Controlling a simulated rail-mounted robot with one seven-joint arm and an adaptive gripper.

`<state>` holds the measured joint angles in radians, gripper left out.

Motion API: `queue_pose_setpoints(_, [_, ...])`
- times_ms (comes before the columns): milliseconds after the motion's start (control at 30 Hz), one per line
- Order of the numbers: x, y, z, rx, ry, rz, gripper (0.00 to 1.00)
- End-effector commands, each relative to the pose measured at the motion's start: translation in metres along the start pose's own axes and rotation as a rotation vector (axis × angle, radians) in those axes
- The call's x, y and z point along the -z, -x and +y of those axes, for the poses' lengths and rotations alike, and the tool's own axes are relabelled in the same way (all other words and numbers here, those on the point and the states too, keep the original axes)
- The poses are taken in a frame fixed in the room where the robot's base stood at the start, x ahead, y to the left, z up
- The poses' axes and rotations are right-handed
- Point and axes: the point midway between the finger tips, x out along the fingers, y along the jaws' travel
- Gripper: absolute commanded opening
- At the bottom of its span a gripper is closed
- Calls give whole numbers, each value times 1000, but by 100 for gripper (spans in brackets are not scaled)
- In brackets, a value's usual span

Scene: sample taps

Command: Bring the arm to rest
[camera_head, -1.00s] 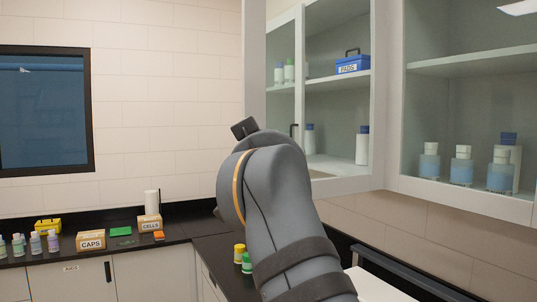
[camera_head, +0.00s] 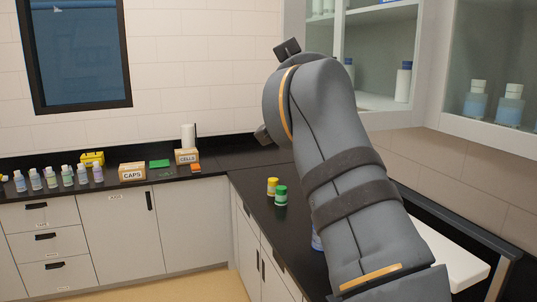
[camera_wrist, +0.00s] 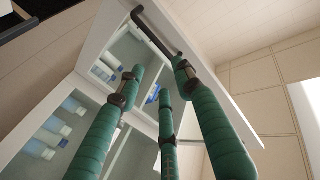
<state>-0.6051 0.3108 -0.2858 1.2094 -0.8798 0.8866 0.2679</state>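My gripper (camera_wrist: 158,80) shows in the wrist view as green fingers with dark joints. Its fingertips are spread apart, with nothing visible held between them. It points up toward a wall cabinet with an open door (camera_wrist: 222,112) and a dark bar handle (camera_wrist: 154,33). The handle lies beyond the fingertips; I cannot tell how far. In the head view my grey arm rises through the right half of the picture, and the gripper itself is hidden.
A yellow-capped bottle (camera_head: 272,187) and a green-capped bottle (camera_head: 281,196) stand on the black counter (camera_head: 252,167) left of my arm. A CAPS box (camera_head: 132,172), a CELLS box (camera_head: 187,156) and several small bottles stand farther left. Wall cabinets hang at right.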

Motion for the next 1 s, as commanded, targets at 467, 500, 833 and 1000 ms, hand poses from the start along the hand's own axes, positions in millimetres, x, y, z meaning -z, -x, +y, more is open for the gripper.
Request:
queue_pose_setpoints(467, [0,-82,0,1,-2,1,35])
queue_pose_setpoints(500, [1,-87,-1,2,-3,1,35])
queue_pose_setpoints(833, [1,-105,-1,4,-3,3,35])
queue_pose_setpoints(1000, [1,-105,-1,4,-2,3,35])
